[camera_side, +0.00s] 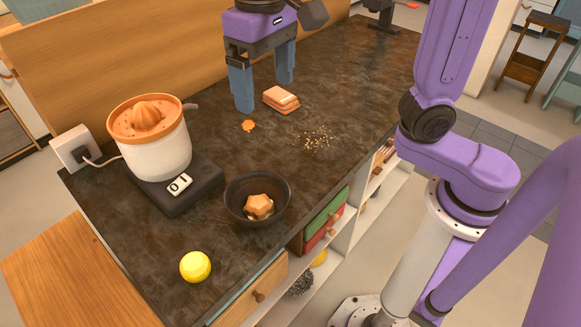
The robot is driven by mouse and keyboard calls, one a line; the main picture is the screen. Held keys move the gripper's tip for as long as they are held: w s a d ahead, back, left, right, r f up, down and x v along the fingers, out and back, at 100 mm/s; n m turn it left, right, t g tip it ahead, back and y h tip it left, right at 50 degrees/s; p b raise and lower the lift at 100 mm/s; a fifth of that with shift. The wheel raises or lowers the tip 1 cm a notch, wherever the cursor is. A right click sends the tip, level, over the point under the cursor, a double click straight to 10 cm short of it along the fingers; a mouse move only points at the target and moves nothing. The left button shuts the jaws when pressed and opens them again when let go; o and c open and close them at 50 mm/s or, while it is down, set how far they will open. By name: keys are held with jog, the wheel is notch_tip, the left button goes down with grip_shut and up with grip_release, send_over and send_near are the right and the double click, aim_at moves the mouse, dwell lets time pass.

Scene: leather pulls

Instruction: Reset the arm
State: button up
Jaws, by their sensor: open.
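My gripper (265,92) is at the top of the side view, above the far part of the dark countertop (350,95). Its two blue fingers are apart, with nothing between them. The fingers point down close to a small orange-and-white layered block (281,99), which lies just right of the nearer finger. Whether the fingertips touch the counter is hard to tell. My purple arm stands on the right side, and part of it is cut off by the frame edge.
A juicer with an orange top (150,135) stands on a dark scale (178,187). A dark bowl (236,204) holds a brown star-shaped piece (259,206). A yellow ball (195,267) sits near the front. Crumbs (317,139) and an orange bit (248,126) lie mid-counter. A wooden panel runs behind.

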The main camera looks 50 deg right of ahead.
jog(key=s+d+f+n, duration=1.1)
jog(key=s+d+f, duration=0.1)
jog(key=s+d, duration=0.3)
jog(key=shift+s+f, duration=0.3)
jog(key=shift+f, duration=0.05)
